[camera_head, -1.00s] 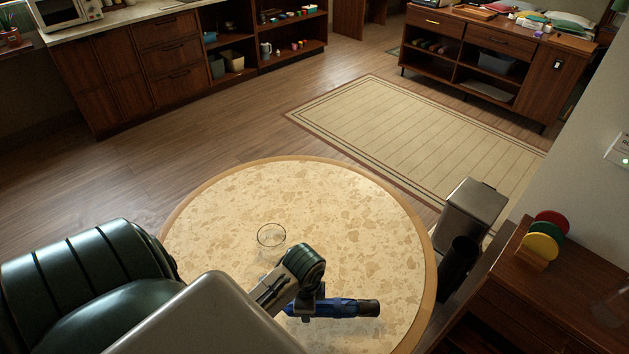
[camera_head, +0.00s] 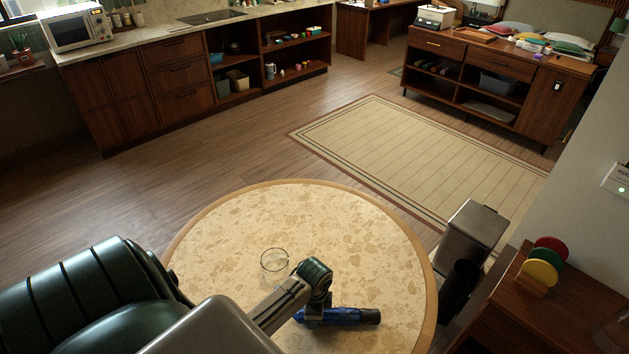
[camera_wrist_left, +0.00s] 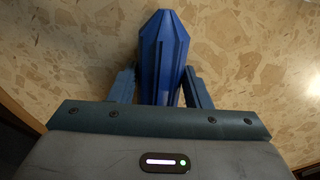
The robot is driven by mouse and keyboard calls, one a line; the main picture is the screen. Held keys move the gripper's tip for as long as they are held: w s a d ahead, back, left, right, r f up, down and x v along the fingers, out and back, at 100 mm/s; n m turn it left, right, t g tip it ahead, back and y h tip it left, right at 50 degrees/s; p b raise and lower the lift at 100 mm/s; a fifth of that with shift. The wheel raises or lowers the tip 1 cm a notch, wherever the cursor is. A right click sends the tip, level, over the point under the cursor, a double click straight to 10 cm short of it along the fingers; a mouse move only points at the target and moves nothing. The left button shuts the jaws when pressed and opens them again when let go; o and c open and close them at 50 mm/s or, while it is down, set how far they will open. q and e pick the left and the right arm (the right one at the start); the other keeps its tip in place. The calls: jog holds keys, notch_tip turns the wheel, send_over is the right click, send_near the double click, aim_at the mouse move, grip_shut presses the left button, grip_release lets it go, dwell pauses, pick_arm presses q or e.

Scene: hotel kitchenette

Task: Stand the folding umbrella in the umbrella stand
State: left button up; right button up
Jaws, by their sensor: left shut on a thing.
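The folding umbrella (camera_head: 345,316) is blue with a dark end pointing right, and lies roughly level over the round table in the head view. My left gripper (camera_head: 312,312) is shut on it near its left part. In the left wrist view the blue umbrella (camera_wrist_left: 163,60) sits between the two fingers (camera_wrist_left: 162,88). I cannot tell how far it is above the tabletop. A black open cylinder (camera_head: 459,287), which looks like the umbrella stand, stands on the floor right of the table. My right gripper is not in view.
The round table (camera_head: 220,235) has a clear glass (camera_head: 274,260) on it, left of my gripper. A grey bin (camera_head: 472,235) stands behind the black cylinder. A wooden cabinet (camera_head: 560,310) with coloured discs (camera_head: 542,264) is close on the right. Floor beyond the table is open.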

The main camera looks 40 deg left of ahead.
pick_arm(q)
jog(key=o, duration=1.2)
jog(key=shift+r, duration=0.1)
jog(key=shift+r, duration=0.3)
notch_tip(320, 180, up, 11)
jog(key=b, duration=0.2)
jog(key=shift+r+b, duration=0.15)
jog(key=shift+b, duration=0.2)
